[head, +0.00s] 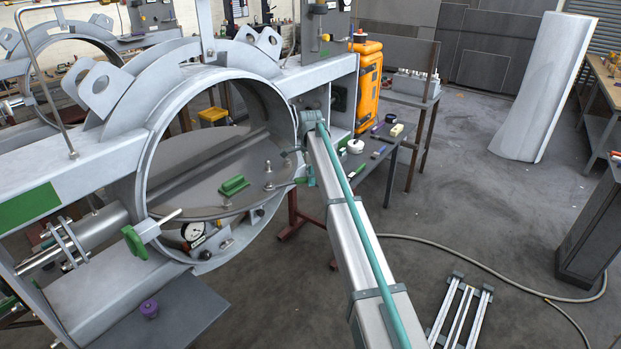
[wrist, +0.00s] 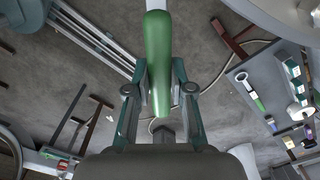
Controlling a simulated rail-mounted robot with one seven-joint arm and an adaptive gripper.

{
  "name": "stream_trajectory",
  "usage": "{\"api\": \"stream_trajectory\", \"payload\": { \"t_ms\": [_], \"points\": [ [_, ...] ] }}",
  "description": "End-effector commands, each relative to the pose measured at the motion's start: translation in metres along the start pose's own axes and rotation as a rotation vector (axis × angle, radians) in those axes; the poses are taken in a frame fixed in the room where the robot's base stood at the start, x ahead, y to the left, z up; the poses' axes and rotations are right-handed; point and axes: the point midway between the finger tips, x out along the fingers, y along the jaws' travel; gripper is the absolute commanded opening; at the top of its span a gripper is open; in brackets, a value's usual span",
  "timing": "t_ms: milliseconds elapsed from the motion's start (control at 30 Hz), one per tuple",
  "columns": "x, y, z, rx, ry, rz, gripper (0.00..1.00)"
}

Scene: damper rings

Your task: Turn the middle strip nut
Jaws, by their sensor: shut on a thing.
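My gripper (wrist: 162,72) is shut on a thick green handle (wrist: 158,50) in the wrist view. A pale grey shank runs from the handle to the top edge, and its far end is out of view. In the head view my arm reaches to the right rim of the large grey damper ring (head: 152,150); the fingers and the held handle are hard to make out there. A dark round plate lies inside the ring, with small metal studs or nuts (head: 267,168) and a green block (head: 233,186) on it. I cannot tell which is the middle strip nut.
A dark bench with small tools (head: 372,160) and an orange case (head: 368,85) stand right of the ring. A green-handled clamp (head: 134,242) and a dial gauge (head: 193,231) sit at its lower front. A hose (head: 470,262) and metal rails (head: 460,312) lie on the floor.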

Motion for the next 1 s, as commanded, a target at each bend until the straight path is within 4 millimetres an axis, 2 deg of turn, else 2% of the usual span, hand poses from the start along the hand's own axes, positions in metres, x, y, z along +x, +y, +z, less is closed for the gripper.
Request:
{"api": "stream_trajectory", "payload": {
  "t_ms": [167, 500, 1000],
  "points": [
    [-0.001, 0.008, 0.001, 0.04, 0.0, 0.0, 0.0],
    [-0.001, 0.042, 0.007, 0.269, -0.001, 0.0, 0.0],
    [-0.001, 0.049, 0.009, 0.325, -0.002, 0.0, 0.0]
  ]
}}
